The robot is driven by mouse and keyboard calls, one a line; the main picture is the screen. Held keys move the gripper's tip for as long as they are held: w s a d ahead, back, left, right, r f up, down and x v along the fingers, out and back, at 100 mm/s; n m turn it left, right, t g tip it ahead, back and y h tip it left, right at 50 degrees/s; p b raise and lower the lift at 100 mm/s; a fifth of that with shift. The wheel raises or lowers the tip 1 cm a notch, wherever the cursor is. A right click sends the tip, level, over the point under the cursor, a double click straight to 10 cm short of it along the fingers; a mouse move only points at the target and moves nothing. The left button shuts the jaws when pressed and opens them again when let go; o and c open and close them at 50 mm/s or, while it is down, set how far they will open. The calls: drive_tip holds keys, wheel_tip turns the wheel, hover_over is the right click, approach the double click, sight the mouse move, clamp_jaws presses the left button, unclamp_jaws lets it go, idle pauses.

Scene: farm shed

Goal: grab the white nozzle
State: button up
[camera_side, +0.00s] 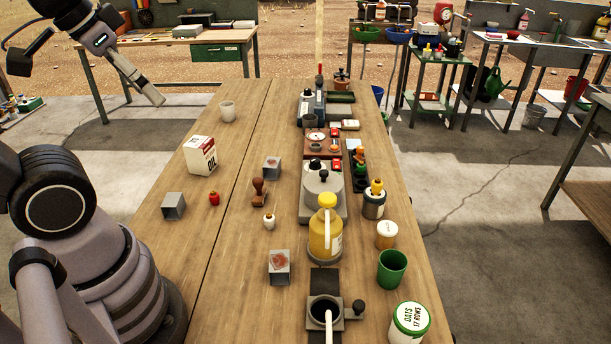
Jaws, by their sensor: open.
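The white nozzle (269,222) is a small, bulb-shaped piece with a brownish tip. It stands upright on the wooden table (225,270), near the middle, just below a brown wooden-handled stamp (258,192). A similar red nozzle (214,198) stands to its left. My gripper (152,95) is at the upper left, raised and well away from the white nozzle. It is open, seen edge-on, with nothing visible in it.
Metal cubes (173,206) stand around the nozzles. An oil carton (201,155) and a white cup (228,111) are farther back. A yellow jug (325,230) and a row of equipment stand to the right. The table's near left is clear.

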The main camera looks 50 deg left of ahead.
drive_tip(key=w+f+n+g+h, duration=0.1)
drive_tip(key=w+f+n+h, duration=0.45)
drive_tip(key=f+n, duration=0.2)
drive_tip(key=w+f+n+g+h, duration=0.1)
drive_tip(key=w+f+n+h, duration=0.4)
drive_tip(key=f+n+h, duration=0.3)
drive_tip(key=w+a+f+n+t+y, duration=0.2)
drive_tip(key=a+f+n+t+y, duration=0.1)
drive_tip(key=a+f+n+t, duration=0.45)
drive_tip(key=n+t+y, duration=0.1)
drive_tip(key=n+y, duration=0.4)
drive_tip(key=n, duration=0.3)
approach(269, 217)
drive_tip(key=shift+s+a+r, duration=0.25)
drive_tip(key=shift+s+a, duration=0.25)
drive_tip(key=shift+s, duration=0.1)
drive_tip(key=shift+s+a+r, duration=0.25)
drive_tip(key=shift+s+a, duration=0.25)
drive_tip(key=shift+s, duration=0.1)
drive_tip(key=shift+f, duration=0.35)
drive_tip(key=x, duration=1.3)
drive_tip(key=shift+w+d+f, duration=0.15)
drive_tip(key=shift+w+d, duration=0.05)
drive_tip(key=shift+w, duration=0.05)
drive_tip(key=c, duration=1)
